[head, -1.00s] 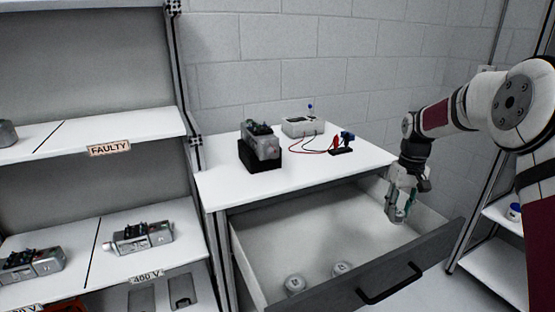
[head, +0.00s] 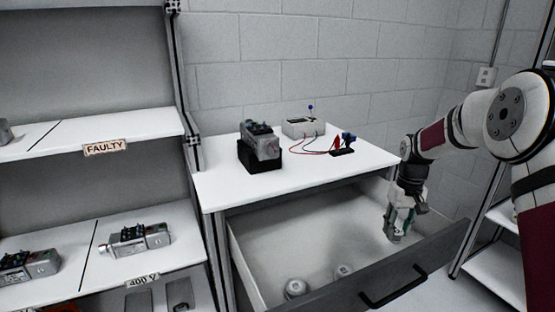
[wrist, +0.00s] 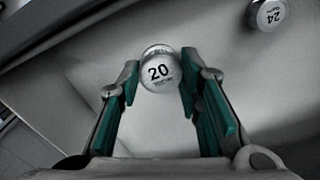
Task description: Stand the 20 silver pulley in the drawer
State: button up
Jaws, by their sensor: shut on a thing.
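The silver pulley marked 20 (wrist: 160,72) sits between the green pads of my gripper (wrist: 159,85) in the wrist view, its label facing the camera. My gripper (head: 394,236) is shut on it. In the head view the gripper points down inside the right part of the open drawer (head: 295,232), near its front panel. The pulley cannot be made out there. I cannot tell whether it touches the drawer floor.
Two other silver pulleys, one at the left (head: 295,288) and one beside it (head: 343,271), stand in the drawer's front left. One marked 24 (wrist: 268,14) shows in the wrist view. The drawer's middle is clear. A motor (head: 260,142) stands on the white worktop (head: 225,188).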

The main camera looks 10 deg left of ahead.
jog(key=shift+f+b, duration=1.25)
jog(key=shift+f, duration=1.8)
jog(key=shift+f+b, duration=0.65)
jog(key=shift+f, duration=0.8)
jog(key=shift+s+f, duration=0.2)
jog(key=shift+f, duration=0.25)
jog(key=o, duration=1.2)
notch_tip(320, 180, up, 13)
jog(key=shift+w+r, duration=0.1)
jog(key=shift+w, duration=0.05)
